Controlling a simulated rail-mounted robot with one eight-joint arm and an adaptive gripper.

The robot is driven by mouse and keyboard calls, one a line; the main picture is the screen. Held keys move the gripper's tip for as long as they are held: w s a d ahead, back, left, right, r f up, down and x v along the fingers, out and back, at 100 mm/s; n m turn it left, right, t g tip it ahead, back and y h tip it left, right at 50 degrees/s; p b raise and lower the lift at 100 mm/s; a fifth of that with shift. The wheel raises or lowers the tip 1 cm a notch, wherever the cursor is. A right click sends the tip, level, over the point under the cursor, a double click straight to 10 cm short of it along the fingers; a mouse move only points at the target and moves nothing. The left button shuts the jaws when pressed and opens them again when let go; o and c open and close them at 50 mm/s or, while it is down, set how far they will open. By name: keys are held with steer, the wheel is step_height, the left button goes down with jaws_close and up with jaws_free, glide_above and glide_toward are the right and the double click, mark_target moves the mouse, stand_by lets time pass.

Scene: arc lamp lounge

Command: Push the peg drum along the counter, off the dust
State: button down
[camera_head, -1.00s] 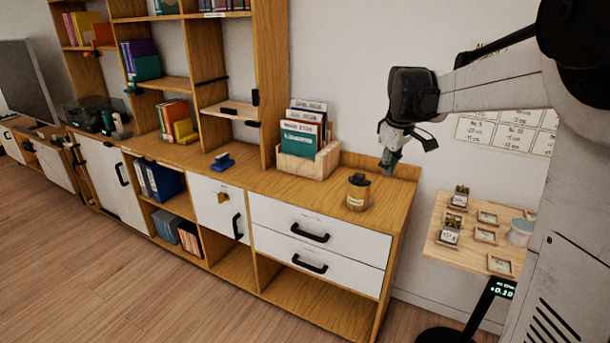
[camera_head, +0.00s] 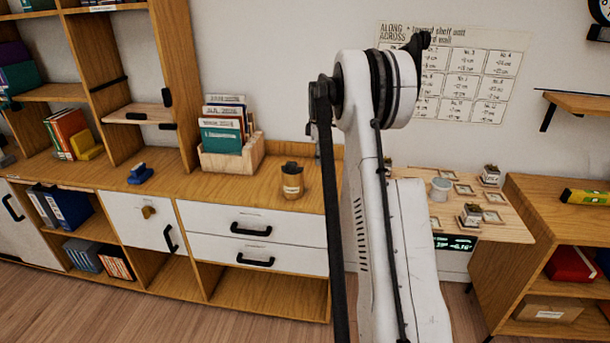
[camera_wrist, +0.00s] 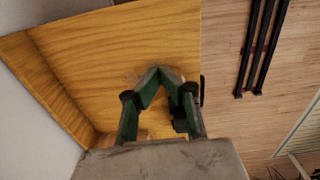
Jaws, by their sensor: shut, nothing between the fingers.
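The peg drum (camera_head: 292,182) is a small brown cylinder with a dark, uneven top. It stands upright on the wooden counter (camera_head: 235,192), near the counter's right end in the head view. I cannot make out the dust clearly.
A wooden file box (camera_head: 232,157) stands behind and left of the drum. A small blue object (camera_head: 140,174) lies farther left. A low table (camera_head: 465,207) with small frames and pots is at the right. My arm covers the gap beside the counter's right end.

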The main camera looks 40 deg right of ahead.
mark_target(293, 181)
step_height(293, 181, down, 10)
steer(key=shift+r, duration=0.1)
steer(key=shift+w+a, duration=0.85)
steer(key=shift+w+a+r, duration=0.1)
steer(key=shift+w+a, duration=0.4)
steer(key=shift+w, duration=0.1)
steer(key=shift+w, duration=0.1)
